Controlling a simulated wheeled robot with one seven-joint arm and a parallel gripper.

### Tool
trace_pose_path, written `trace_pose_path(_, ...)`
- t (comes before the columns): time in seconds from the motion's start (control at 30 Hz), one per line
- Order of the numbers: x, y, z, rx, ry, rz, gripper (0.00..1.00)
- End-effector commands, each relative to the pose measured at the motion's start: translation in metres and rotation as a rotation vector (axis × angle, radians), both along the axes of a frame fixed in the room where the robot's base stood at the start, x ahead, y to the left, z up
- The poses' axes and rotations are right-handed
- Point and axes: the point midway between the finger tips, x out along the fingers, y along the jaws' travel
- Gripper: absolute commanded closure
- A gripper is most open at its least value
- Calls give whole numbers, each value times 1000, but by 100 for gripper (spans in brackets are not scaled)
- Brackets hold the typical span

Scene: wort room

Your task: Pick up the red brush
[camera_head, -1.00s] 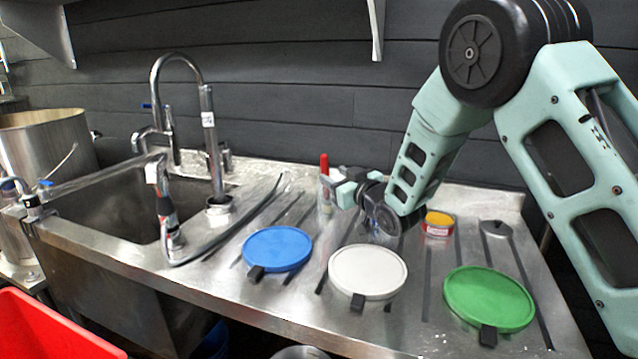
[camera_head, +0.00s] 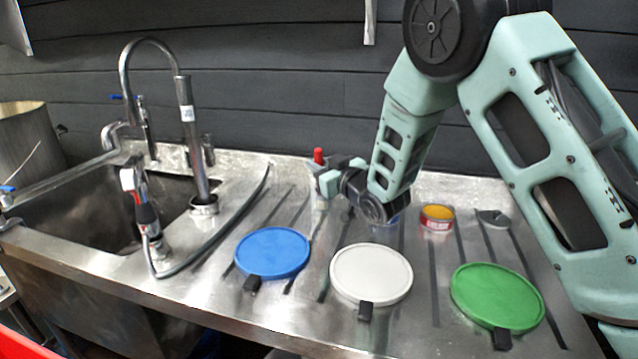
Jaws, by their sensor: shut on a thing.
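The red brush (camera_head: 318,156) shows only as a short upright red end at the back of the steel counter, left of my wrist. Its lower part is hidden behind my gripper or lost in small, pale detail there. My gripper (camera_head: 325,180) reaches left from my arm and is shut on the red brush. The fingertips are small and partly hidden. I cannot tell whether the brush is clear of what is beneath it.
Blue (camera_head: 272,252), white (camera_head: 371,273) and green (camera_head: 497,296) discs with black tabs lie along the counter's front. A yellow-topped tin (camera_head: 437,218) stands right of my wrist. The sink (camera_head: 110,205), with its tall tap (camera_head: 187,120) and black hose (camera_head: 235,222), is at left.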

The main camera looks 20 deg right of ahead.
Motion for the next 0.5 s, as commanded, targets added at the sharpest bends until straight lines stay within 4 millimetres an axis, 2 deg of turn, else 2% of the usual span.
trace_pose_path(0.33,0,0,2,0,-1,0,100)
trace_pose_path(0.5,0,0,13,1,-4,1,100)
